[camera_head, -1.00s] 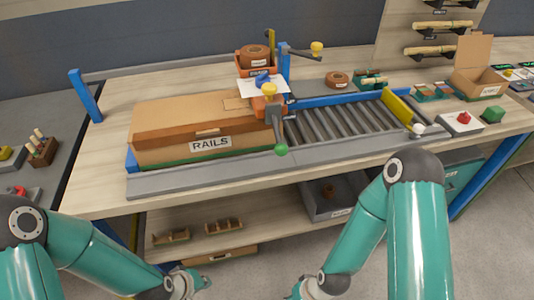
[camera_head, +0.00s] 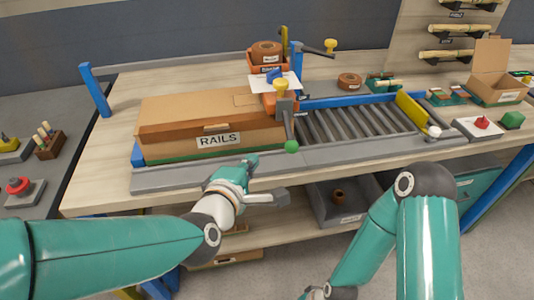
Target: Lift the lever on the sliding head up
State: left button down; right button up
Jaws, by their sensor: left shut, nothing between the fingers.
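The sliding head (camera_head: 279,103) is an orange and grey block at the right end of the RAILS box. Its grey lever (camera_head: 289,128) hangs down and ends in a green knob (camera_head: 291,146) over the front edge of the conveyor. A yellow knob (camera_head: 281,84) sits on top of the head. My left gripper (camera_head: 280,199) is shut and empty in front of the bench edge, below the green knob and apart from it. My right arm comes in at the lower right, and its fingers are out of the frame.
The large RAILS box (camera_head: 212,123) fills the left of the conveyor. The rollers (camera_head: 360,122) to the right are bare, with a yellow stop plate (camera_head: 411,110) at their far end. A grey bin (camera_head: 340,205) stands on the shelf below.

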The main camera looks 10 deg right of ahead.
aim_at(289, 134)
pick_arm(q)
jog(key=p+x, duration=0.2)
jog(key=x, duration=0.7)
jog(key=shift+w+d, duration=0.25)
jog(key=shift+w, duration=0.1)
jog(key=s+d, duration=0.1)
jog(key=s+d+p, duration=0.1)
jog(key=shift+s+d+r+p, duration=0.3)
jog(key=shift+s, duration=0.05)
jog(key=shift+a+r, duration=0.15)
